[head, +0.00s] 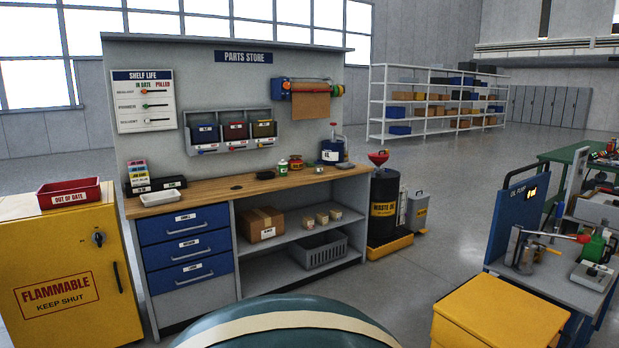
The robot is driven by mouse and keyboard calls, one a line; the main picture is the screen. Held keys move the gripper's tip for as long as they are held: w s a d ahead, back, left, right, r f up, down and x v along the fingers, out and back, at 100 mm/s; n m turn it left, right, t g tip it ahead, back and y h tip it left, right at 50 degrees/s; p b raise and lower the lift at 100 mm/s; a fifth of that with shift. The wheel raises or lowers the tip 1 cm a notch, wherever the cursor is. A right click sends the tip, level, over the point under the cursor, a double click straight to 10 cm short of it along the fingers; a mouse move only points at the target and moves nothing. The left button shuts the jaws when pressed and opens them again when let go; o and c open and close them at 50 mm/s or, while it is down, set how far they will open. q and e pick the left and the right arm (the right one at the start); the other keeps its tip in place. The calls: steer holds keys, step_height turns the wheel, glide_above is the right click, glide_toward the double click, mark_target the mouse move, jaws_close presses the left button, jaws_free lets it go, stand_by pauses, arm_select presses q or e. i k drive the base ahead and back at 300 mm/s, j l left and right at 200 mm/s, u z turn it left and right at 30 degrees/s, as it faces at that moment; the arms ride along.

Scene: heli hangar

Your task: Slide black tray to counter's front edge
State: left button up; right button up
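A low black tray-like holder (155,187) with white labels sits at the left end of the wooden counter (213,188), towards the back panel. Small red, yellow and white boxes (138,171) stand at its left part. I cannot tell its exact shape at this distance. A small white tray (160,198) lies in front of it, close to the counter's front edge. Neither of my grippers shows in this view.
A yellow flammables cabinet (68,275) with a red bin (69,193) stands left of the counter. Blue drawers (185,224) are below. A teal rounded surface (285,325) fills the bottom foreground. A waste oil drum (383,207) stands right; a yellow-topped unit (500,311) is nearer.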

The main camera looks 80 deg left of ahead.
mark_target(266, 176)
steer(key=u, duration=2.9)
steer(key=i+j+u, duration=0.2)
steer(key=i+u, duration=0.2)
steer(key=i, duration=0.25)
steer(key=i+u, duration=0.4)
steer(key=i, duration=0.3)
steer(key=i+z, duration=0.25)
steer(key=i, duration=0.25)
steer(key=i+z, duration=0.25)
steer(key=i, duration=0.2)
steer(key=i+j+z, duration=0.25)
steer(key=i, duration=0.25)
steer(key=i+l+z, duration=0.15)
steer(key=i+z, duration=1.05)
steer(key=i+l+u, duration=0.3)
steer(key=i, duration=0.25)
steer(key=i+l+u, duration=0.3)
steer(key=i+l, duration=0.2)
steer(key=l, duration=0.05)
